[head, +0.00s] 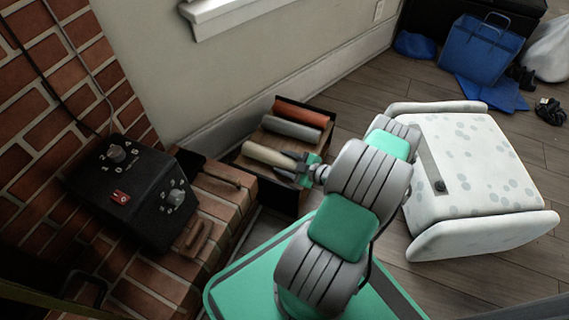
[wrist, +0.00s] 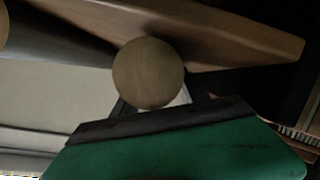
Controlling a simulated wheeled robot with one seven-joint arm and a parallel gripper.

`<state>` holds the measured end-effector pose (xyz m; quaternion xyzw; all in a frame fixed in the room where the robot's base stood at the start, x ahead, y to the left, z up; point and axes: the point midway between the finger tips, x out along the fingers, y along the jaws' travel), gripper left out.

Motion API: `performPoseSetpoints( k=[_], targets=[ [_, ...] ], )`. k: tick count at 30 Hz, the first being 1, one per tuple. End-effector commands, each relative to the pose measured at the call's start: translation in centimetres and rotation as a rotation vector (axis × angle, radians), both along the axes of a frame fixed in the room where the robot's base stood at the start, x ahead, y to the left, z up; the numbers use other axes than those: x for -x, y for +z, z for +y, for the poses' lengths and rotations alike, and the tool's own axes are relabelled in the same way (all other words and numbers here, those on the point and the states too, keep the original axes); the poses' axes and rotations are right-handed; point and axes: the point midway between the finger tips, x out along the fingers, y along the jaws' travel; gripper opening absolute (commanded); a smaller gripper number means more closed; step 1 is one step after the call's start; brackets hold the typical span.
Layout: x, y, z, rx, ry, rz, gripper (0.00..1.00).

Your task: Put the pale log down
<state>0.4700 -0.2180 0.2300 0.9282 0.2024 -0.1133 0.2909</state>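The pale log (head: 266,154) is at the front of a row of logs at the wood box (head: 268,188), in the head view. Its round end (wrist: 148,73) faces the wrist camera and sits close above the dark-edged green part of my gripper (wrist: 165,125). In the head view my gripper (head: 294,167) is at the log's right end, with dark fingers beside it. Whether the fingers press on the log is too small to tell. I cannot tell whether the log rests on the box floor or hangs just above it.
A grey log (head: 291,128) and a red-brown log (head: 301,112) lie behind the pale one. A brick ledge (head: 222,190) with a black control box (head: 130,190) is at left. A white spotted padded seat (head: 475,165) stands right of my arm. Blue bags (head: 482,50) lie at the back.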

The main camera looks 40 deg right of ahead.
Motion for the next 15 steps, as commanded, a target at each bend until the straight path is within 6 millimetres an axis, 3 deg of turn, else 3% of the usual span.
performPoseSetpoints(
  k=[3, 11, 15],
  targets=[
    [0.1, -0.1, 0.0, 0.002, -0.001, 0.004, 0.61],
    [0.1, 0.0, -0.1, 0.0, -0.002, 0.003, 0.61],
    [1.5, 0.8, -0.7, 0.002, -0.005, 0.002, 0.61]
  ],
)
